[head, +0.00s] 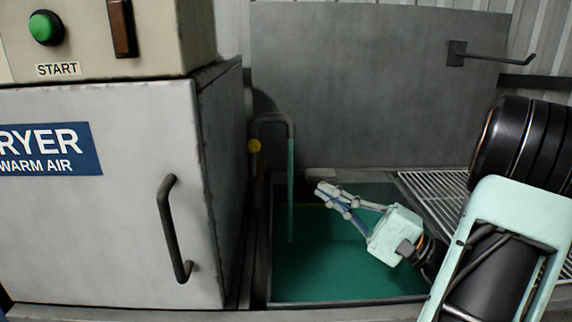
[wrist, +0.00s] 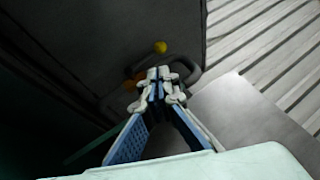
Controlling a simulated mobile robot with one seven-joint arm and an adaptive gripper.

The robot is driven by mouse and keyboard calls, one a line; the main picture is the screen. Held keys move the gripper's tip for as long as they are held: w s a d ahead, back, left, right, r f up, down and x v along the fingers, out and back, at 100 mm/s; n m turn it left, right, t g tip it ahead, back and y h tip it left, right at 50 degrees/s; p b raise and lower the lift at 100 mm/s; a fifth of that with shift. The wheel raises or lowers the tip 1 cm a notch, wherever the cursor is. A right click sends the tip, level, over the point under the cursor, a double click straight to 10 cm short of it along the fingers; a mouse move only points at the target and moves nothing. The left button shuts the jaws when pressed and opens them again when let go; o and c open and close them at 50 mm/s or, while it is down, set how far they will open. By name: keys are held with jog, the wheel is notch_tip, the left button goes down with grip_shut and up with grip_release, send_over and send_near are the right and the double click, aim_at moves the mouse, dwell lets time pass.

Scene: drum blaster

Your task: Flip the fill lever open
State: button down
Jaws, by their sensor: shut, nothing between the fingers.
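A small yellow knob (head: 254,146), which looks like the end of the fill lever, sits beside the dark bent fill pipe (head: 274,117) at the back left of the sink. The knob also shows in the wrist view (wrist: 160,47), just beyond my fingertips, with the pipe (wrist: 188,66) curving close to it. The rest of the lever is too dark to make out. My gripper (head: 323,189) is shut and empty. It is over the basin, to the right of and lower than the knob in the head view, and apart from it. Its fingertips (wrist: 158,76) hide part of the pipe.
The basin (head: 340,275) holds green liquid. A grey dryer cabinet (head: 110,220) with a black handle (head: 172,230) stands close on the left. A slatted rack (head: 440,190) lies on the right, and a grey back panel (head: 370,80) with a hook (head: 490,57) rises behind.

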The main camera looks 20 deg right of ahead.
aim_at(258, 150)
jog(key=x, duration=1.4)
jog(key=shift+b, duration=0.45)
jog(key=shift+a, duration=0.15)
jog(key=shift+w+a+r+n+g+p, duration=0.3)
jog(key=shift+a+r+g+p, duration=0.1)
jog(key=shift+g+p, duration=0.15)
jog(key=shift+f, duration=0.1)
